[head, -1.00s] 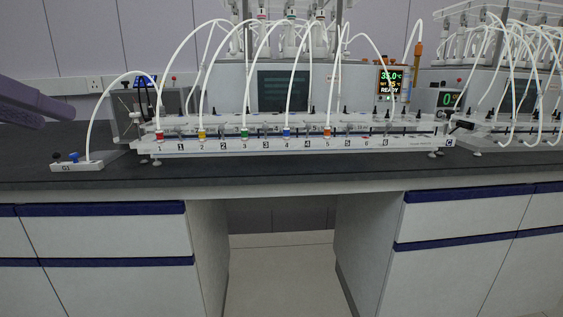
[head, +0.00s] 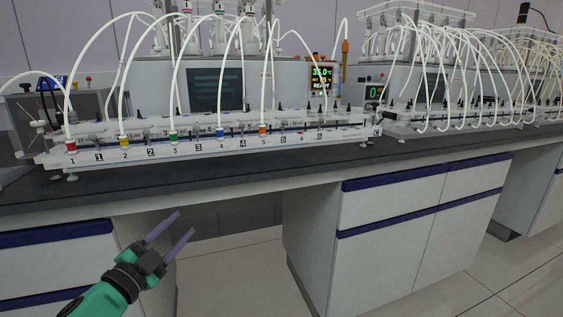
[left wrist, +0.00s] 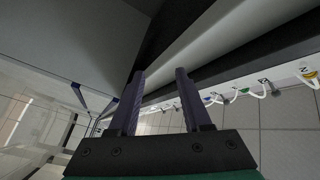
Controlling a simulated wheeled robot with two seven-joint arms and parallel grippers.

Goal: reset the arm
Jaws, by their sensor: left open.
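My left gripper (head: 178,230) is open and empty in the head view, low in front of the bench, below the level of the bench top and apart from it. Its two purple-grey fingers point up and to the right. In the left wrist view the two fingers (left wrist: 160,85) stand apart with nothing between them. My right gripper is in neither view.
The dark bench top (head: 300,168) carries a white valve rack (head: 215,143) with numbered positions and white tubes. A reactor unit with a lit display (head: 320,78) stands behind it. White cabinets (head: 390,215) with blue trim stand below. Left of them is an open knee space.

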